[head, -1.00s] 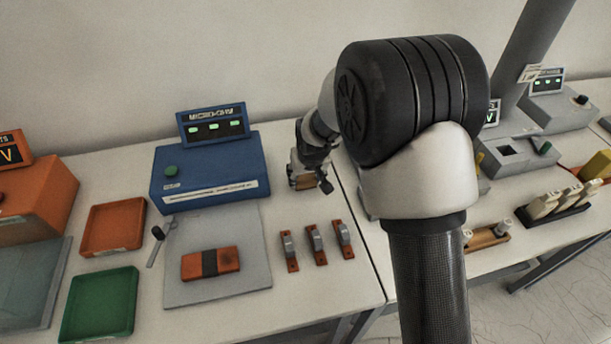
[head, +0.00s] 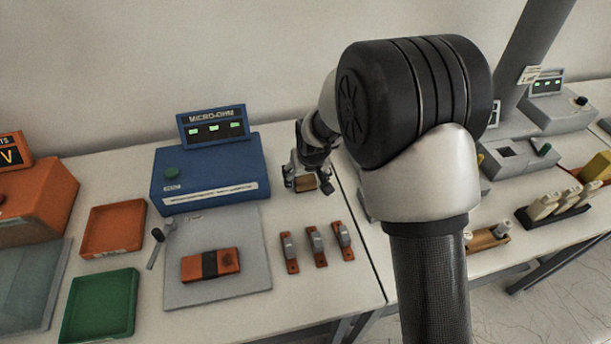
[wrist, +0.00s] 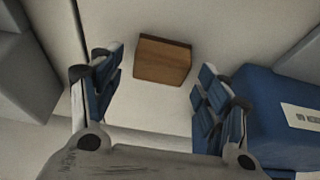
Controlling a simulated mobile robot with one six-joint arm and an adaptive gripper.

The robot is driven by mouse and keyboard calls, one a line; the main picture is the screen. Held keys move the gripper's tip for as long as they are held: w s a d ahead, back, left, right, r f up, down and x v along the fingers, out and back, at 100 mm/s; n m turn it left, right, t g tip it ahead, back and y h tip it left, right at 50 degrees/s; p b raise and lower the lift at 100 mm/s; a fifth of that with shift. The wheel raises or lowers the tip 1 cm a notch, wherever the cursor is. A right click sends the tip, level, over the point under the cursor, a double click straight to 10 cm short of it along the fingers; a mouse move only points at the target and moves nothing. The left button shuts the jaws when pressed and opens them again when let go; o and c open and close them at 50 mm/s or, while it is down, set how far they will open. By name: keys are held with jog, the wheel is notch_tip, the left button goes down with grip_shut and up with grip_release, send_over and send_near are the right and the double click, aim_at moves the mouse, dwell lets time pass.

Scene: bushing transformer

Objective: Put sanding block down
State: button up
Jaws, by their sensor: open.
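The sanding block (wrist: 163,60) is a small brown wooden block. In the wrist view it lies on the white table between and just beyond my fingertips, with clear gaps on both sides. My gripper (wrist: 157,85) is open, its blue-padded fingers spread apart and not touching the block. In the head view my gripper (head: 308,178) is over the table just right of the blue micro-ohm meter. The block (head: 305,184) shows small and partly hidden below the fingers there.
The blue micro-ohm meter (head: 208,175) stands close left of my gripper. In front are several orange clamp pieces (head: 316,246) and a grey plate (head: 218,284) bearing an orange-and-black block (head: 210,264). Orange (head: 88,250) and green (head: 75,335) trays lie further left. A table seam runs right of the gripper.

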jog(key=s+d+r+p, duration=0.1)
jog(key=s+d+r, duration=0.2)
jog(key=s+r, duration=0.3)
jog(key=s+d+r+m+p, duration=0.1)
jog(key=s+d+r, duration=0.3)
jog(key=r, duration=0.5)
jog(key=s+d+r+p, duration=0.1)
jog(key=s+d+r, duration=0.2)
jog(key=s+r, duration=0.3)
jog(key=s+d+r+m, duration=0.1)
jog(key=s+d+r, duration=0.1)
jog(key=s, duration=0.6)
jog(key=s+d+r+m+h, duration=0.1)
jog(key=s+d, duration=0.3)
jog(key=s, duration=0.5)
jog(key=shift+s+d+r, duration=0.15)
jog(key=shift+d+r, duration=0.1)
jog(key=shift+r, duration=0.1)
jog(key=shift+o, duration=0.4)
